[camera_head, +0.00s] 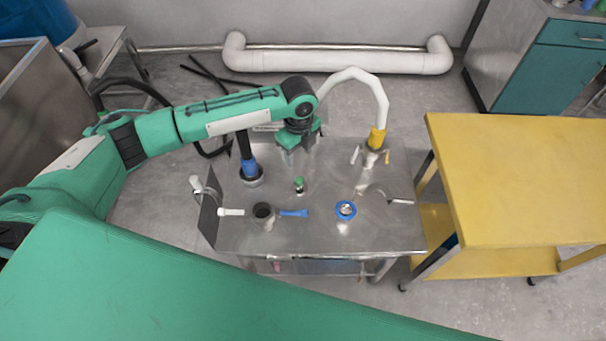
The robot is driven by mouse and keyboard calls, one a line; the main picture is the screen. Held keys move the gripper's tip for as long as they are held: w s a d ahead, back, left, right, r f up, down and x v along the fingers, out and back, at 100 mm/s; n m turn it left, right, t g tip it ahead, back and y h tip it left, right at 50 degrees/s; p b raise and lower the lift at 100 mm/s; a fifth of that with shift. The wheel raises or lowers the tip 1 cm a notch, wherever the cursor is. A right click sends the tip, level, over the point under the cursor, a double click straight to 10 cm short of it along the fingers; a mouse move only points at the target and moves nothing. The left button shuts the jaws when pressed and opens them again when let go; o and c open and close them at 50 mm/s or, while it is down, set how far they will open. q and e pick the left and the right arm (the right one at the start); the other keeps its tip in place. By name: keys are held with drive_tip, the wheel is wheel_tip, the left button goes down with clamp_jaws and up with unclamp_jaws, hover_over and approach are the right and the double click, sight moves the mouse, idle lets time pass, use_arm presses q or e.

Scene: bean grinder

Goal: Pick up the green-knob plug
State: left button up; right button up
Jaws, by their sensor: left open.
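The green-knob plug (299,185) stands upright on the metal table (325,238), near its middle. It is small, with a green top. My left gripper (298,157) comes in from the left and hangs over the back part of the table, pointing down. It is open, with nothing seen between its fingers. In the picture it is just above and behind the plug, apart from it. My right gripper is not in view.
Left of the plug stands a black tube with a blue collar (249,168). In front lie a dark-topped cup (264,214), a blue-handled tool (293,213) and a blue ring (346,210). A white hose with a yellow collar (377,138) rises behind. A yellow table (520,180) stands right.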

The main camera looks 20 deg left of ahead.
sight(299, 179)
use_arm(q)
wheel_tip(299, 179, down, 7)
drive_tip(key=shift+s+f, duration=0.15)
drive_tip(key=f, duration=0.4)
drive_tip(key=shift+s+d+f+p, duration=0.15)
drive_tip(key=shift+s+f+p, duration=0.1)
drive_tip(key=shift+f+p, duration=0.1)
drive_tip(key=shift+f, duration=0.45)
clamp_jaws()
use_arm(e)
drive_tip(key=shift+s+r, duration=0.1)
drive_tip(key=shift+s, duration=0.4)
use_arm(q)
drive_tip(key=shift+r, duration=0.1)
